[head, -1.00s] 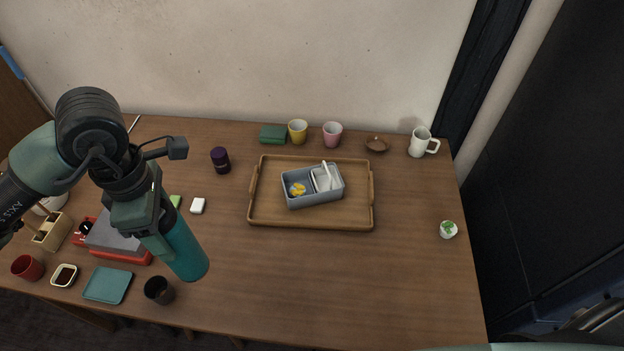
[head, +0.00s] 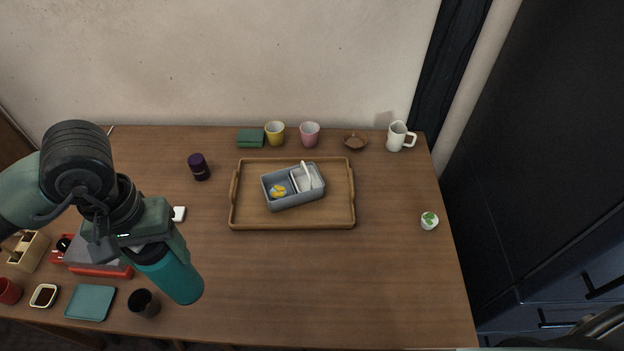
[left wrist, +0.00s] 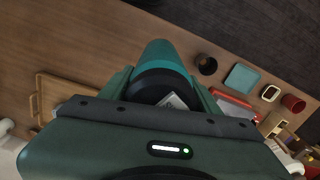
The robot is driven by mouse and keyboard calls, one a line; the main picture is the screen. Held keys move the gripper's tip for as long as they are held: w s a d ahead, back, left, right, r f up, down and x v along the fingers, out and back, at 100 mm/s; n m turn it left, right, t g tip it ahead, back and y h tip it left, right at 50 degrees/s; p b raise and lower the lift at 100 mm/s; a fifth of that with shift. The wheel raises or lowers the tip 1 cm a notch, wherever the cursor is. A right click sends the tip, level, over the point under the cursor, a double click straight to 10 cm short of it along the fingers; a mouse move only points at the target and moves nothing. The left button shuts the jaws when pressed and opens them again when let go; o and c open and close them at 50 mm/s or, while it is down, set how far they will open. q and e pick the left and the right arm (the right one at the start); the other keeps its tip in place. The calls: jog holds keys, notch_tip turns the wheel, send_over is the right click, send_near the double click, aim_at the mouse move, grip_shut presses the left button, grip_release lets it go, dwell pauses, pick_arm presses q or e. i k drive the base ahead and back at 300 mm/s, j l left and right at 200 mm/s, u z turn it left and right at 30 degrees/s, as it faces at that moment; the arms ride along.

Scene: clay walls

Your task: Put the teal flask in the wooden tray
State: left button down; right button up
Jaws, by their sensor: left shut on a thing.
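The teal flask (head: 176,281) is held by my left gripper (head: 152,250), which is shut on it, over the left part of the table. The flask is tilted, its free end toward the lower right. In the left wrist view the flask (left wrist: 160,56) sticks out from between the fingers, with a dark band near the gripper. The wooden tray (head: 290,222) lies at the table's middle, to the right of the flask and apart from it. A grey lunch box (head: 296,200) with yellow food and a white lidded part sits in the tray.
A black cup (head: 144,303) and a teal square plate (head: 91,302) stand near the front left edge. A dark purple jar (head: 199,167) stands left of the tray. Cups and a bowl (head: 356,142) line the back.

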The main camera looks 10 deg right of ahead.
aim_at(322, 209)
jog(key=i+z, duration=0.25)
jog(key=z, duration=0.25)
jog(key=i+j+z, duration=0.2)
jog(key=z, duration=0.3)
